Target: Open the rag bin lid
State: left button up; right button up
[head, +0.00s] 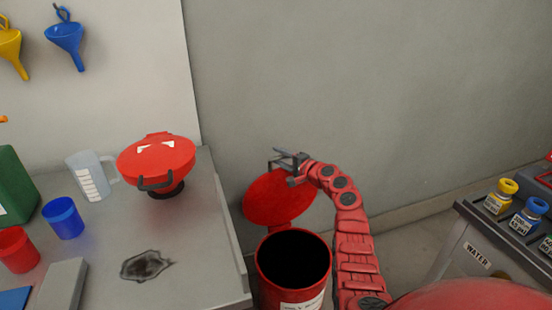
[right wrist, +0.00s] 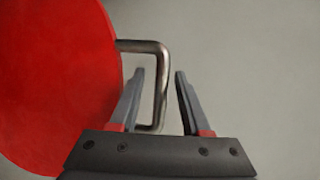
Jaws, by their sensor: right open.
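The red rag bin (head: 265,280) stands on the floor beside the bench, its dark round mouth uncovered. Its red lid (head: 278,198) is swung up and back on the far side of the bin. My right gripper (head: 280,158) is at the lid's top edge in the head view. In the right wrist view the lid (right wrist: 60,80) fills the left side, with its metal handle (right wrist: 160,75) sticking out. My right gripper (right wrist: 160,85) is open, with one side of the handle between its fingers; I cannot tell if they touch it. My left gripper is not in view.
A grey cart (head: 460,240) with labelled bottles stands at right. A wall is behind the bin.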

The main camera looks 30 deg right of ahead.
jog(key=shift+w+a+f, duration=0.1)
jog(key=shift+w+a, duration=0.1)
jog(key=shift+w, duration=0.75)
jog(key=shift+c, duration=0.2)
grip_shut()
dwell(0.7)
